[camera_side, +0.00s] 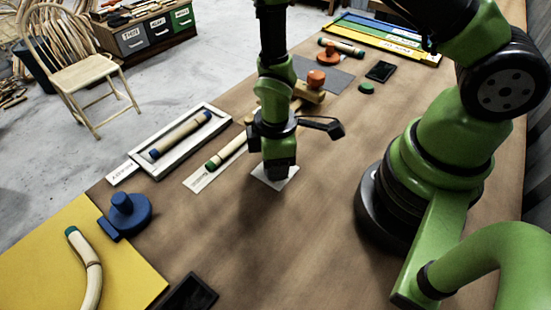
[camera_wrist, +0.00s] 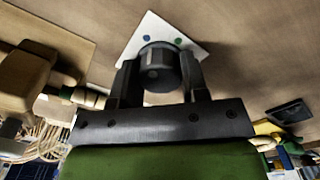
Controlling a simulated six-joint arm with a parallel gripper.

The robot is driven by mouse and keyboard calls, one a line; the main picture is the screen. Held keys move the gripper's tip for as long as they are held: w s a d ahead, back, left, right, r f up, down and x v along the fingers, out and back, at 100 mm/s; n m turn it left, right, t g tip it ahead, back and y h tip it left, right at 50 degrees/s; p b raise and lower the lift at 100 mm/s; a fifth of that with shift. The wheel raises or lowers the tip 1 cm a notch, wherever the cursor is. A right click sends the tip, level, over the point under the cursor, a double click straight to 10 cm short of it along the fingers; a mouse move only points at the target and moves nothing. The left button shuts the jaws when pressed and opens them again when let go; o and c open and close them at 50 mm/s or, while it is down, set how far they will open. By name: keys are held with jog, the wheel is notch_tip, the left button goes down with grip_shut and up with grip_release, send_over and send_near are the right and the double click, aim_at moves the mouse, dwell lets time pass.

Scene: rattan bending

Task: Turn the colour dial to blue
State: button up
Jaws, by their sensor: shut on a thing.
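The colour dial is a dark round knob (camera_wrist: 158,66) on a white square plate (camera_wrist: 148,22) in the wrist view. A blue dot and a green dot show on the plate beyond the knob; the rest of the plate's face is mostly hidden. A small pale speck is on the knob, but I cannot tell which colour it points to. My gripper (camera_wrist: 160,80) has a finger on each side of the knob and is shut on it. In the side view my gripper (camera_side: 281,170) points down over the white plate (camera_side: 276,180) and hides the knob.
A wooden mallet (camera_side: 308,92) lies behind my gripper. A tray with a rattan piece (camera_side: 180,133) and another green-tipped piece (camera_side: 226,152) lie to the left. A blue knobbed block (camera_side: 125,213) stands by the yellow mat (camera_side: 40,260).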

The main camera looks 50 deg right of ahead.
jog(key=o, duration=0.9)
jog(key=shift+o, duration=0.2)
jog(key=shift+r, duration=0.1)
notch_tip(320, 180, up, 10)
jog(key=shift+f, duration=0.1)
jog(key=s+d+r+m+t+y, duration=0.1)
jog(key=s+d+r+m+t, duration=0.1)
jog(key=r+m, duration=0.4)
jog(key=s+d+r+m+t+y, duration=0.1)
jog(key=s+r+m+t, duration=0.4)
jog(key=r, duration=0.9)
jog(key=shift+s+d+r+m, duration=0.4)
jog(key=shift+s+m, duration=0.75)
jog(key=shift+m, duration=0.05)
